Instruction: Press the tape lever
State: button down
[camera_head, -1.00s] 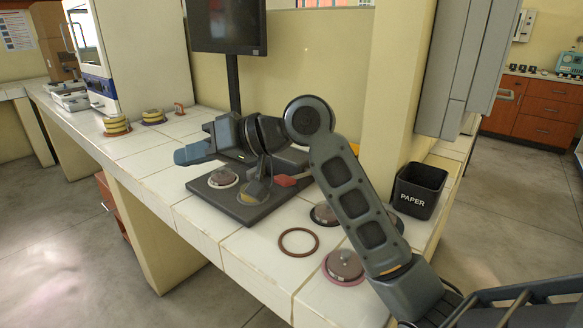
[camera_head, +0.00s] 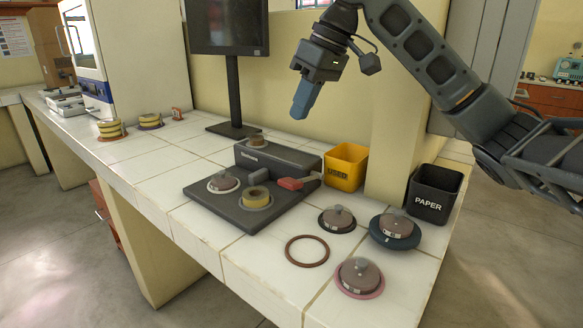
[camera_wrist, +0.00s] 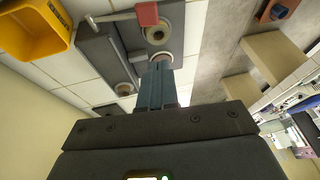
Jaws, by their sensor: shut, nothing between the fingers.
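The tape machine is a dark grey base (camera_head: 198,190) with a raised block (camera_head: 290,156) at its back, on the white tiled bench. Its red lever (camera_head: 290,183) sticks out at the right side on a light arm. A yellow tape roll (camera_head: 256,195) sits on the base left of the lever, with a brown-grey disc (camera_head: 222,181) further left. My gripper (camera_head: 301,112) is shut and empty, pointing down in the air above and behind the lever. In the wrist view the red lever (camera_wrist: 147,14) shows just beyond the fingertips (camera_wrist: 159,69), apart from them.
A yellow bin (camera_head: 346,167) stands behind the machine's right end, and a black PAPER bin (camera_head: 434,194) is further right. Weighted discs (camera_head: 359,276) and a brown ring (camera_head: 307,251) lie in front. A monitor (camera_head: 228,30) stands at the back left.

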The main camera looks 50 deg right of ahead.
jog(key=shift+s+d+r+g+h, duration=0.2)
jog(key=shift+s+d, duration=0.15)
jog(key=shift+d, duration=0.15)
jog(key=shift+s+d+r+g+h, duration=0.1)
jog(key=shift+s+d+r+g, duration=0.15)
jog(key=shift+d, duration=0.25)
jog(key=shift+f, duration=0.15)
jog(key=b, duration=0.1)
send_near(290, 179)
jog(key=x, duration=0.5)
jog(key=shift+a+f, duration=0.15)
jog(key=shift+f, duration=0.45)
